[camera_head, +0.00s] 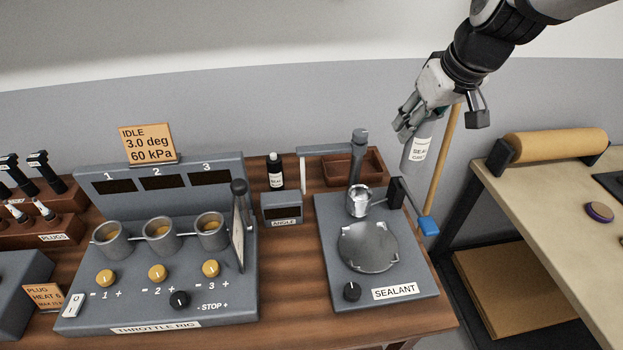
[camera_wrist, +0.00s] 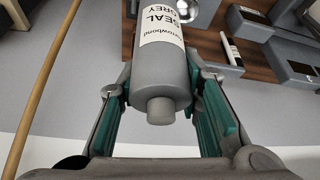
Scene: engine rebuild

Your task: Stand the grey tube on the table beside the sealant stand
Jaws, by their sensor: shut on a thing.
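The grey tube (camera_head: 418,155) has a white label and hangs in the air above and right of the sealant stand. In the wrist view the grey tube (camera_wrist: 164,88) sits between the green-padded fingers, its label reading "SEAL GREY", with a short grey nub at the near end. My gripper (camera_head: 412,128) is shut on it. The sealant stand (camera_head: 330,275) is a grey base with a round metal plate, a post with a side arm and a small metal cup, at the right end of the wooden table (camera_head: 285,305).
The throttle rig (camera_head: 75,310) fills the table's left-middle. A small angle box (camera_head: 282,213), a dark bottle (camera_head: 274,172) and a brown tray (camera_head: 374,165) stand behind. A wooden pole with a blue end (camera_head: 429,225) leans by the stand's right. Bare table shows between rig and stand.

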